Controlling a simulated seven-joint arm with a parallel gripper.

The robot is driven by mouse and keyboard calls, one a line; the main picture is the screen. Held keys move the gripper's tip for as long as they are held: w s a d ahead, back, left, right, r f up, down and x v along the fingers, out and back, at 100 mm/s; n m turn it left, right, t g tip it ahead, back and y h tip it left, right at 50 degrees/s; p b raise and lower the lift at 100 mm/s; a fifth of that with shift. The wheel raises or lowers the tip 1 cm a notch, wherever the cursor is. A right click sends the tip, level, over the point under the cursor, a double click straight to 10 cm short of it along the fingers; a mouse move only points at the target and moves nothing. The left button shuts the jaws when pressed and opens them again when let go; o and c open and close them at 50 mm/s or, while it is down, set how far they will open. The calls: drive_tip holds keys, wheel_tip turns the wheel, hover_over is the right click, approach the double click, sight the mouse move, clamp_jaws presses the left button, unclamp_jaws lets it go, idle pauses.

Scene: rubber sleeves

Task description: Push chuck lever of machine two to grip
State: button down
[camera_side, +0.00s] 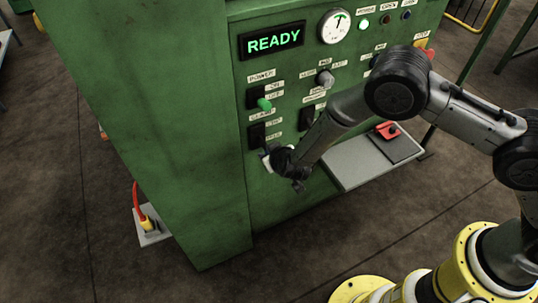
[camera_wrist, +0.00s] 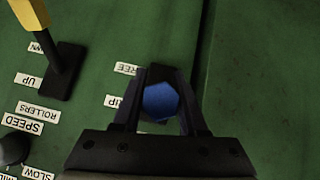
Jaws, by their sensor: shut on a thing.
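The chuck lever's blue six-sided knob (camera_wrist: 160,101) is between the two dark fingers of my gripper (camera_wrist: 160,82) in the wrist view. My gripper is shut on it. A dark slot plate shows behind the knob, with partly covered labels reading "FREE" (camera_wrist: 126,69) and "GRIP" (camera_wrist: 113,101) beside it. The knob appears level with the "GRIP" label. In the side view my gripper (camera_side: 272,158) is at the low left of the green machine's panel (camera_side: 290,183) and hides the lever. I cannot tell the machine's number.
A "READY" display (camera_side: 272,40) is lit green. A green-handled power switch (camera_side: 264,103) is above my gripper. In the wrist view a yellow-ended lever (camera_wrist: 33,15) with "UP" and "DOWN" labels is at the left. A grey shelf (camera_side: 350,165) bears a red-and-black item (camera_side: 388,131).

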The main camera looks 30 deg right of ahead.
drive_tip(key=shift+r+g, duration=0.5)
drive_tip(key=shift+g, duration=0.3)
drive_tip(key=shift+w+d+r, duration=0.1)
drive_tip(key=shift+c, duration=2.3)
unclamp_jaws()
drive_tip(key=v, duration=1.4)
drive_tip(key=shift+w, duration=0.25)
drive_tip(key=shift+r, duration=0.1)
